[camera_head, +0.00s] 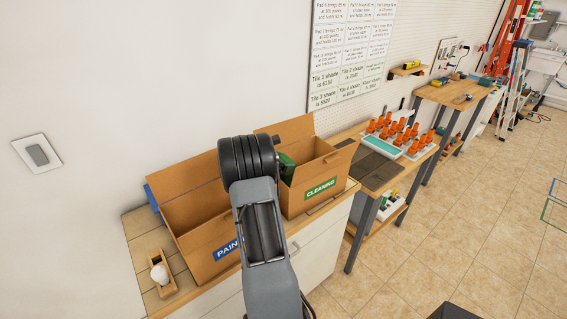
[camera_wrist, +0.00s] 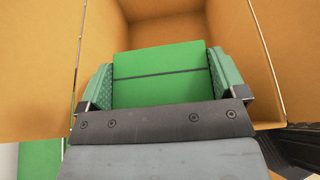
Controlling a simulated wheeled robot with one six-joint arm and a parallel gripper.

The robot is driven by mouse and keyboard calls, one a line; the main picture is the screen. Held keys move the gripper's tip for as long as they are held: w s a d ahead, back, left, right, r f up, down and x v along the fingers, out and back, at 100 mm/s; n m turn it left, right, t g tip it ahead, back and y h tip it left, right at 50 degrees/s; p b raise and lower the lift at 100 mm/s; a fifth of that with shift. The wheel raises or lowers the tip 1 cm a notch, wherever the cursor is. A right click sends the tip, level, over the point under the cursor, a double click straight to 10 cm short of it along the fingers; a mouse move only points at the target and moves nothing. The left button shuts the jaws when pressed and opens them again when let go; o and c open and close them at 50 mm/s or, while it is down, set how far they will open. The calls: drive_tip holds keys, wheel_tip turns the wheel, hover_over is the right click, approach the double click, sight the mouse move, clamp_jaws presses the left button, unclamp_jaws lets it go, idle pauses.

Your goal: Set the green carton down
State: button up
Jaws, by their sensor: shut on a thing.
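The green carton (camera_wrist: 160,72) is between the two pads of my gripper (camera_wrist: 158,88), which is shut on it, in the wrist view. A dark line runs across the carton's face. Brown cardboard walls surround it on the far side and both sides. In the head view, a bit of green (camera_head: 286,168) shows beside my arm at the open cardboard box labelled CLEANING (camera_head: 318,202). My arm hides most of the carton and the gripper there. I cannot tell whether the carton touches the box floor.
An open cardboard box labelled PAIN (camera_head: 200,256), the rest hidden, stands left of the CLEANING box on the same counter (camera_head: 150,240). A small wooden holder with a white round thing (camera_head: 160,274) lies at the counter's left. A table with several orange-topped things (camera_head: 398,130) stands to the right.

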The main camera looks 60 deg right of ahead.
drive_tip(key=shift+f+b, duration=0.45)
drive_tip(key=shift+f, duration=0.1)
drive_tip(key=o, duration=1)
drive_tip(key=shift+c, duration=0.2)
drive_tip(key=r+b+v, duration=0.1)
drive_tip(key=v, duration=1.1)
drive_tip(key=shift+a+r, duration=0.1)
drive_tip(key=shift+r, duration=0.05)
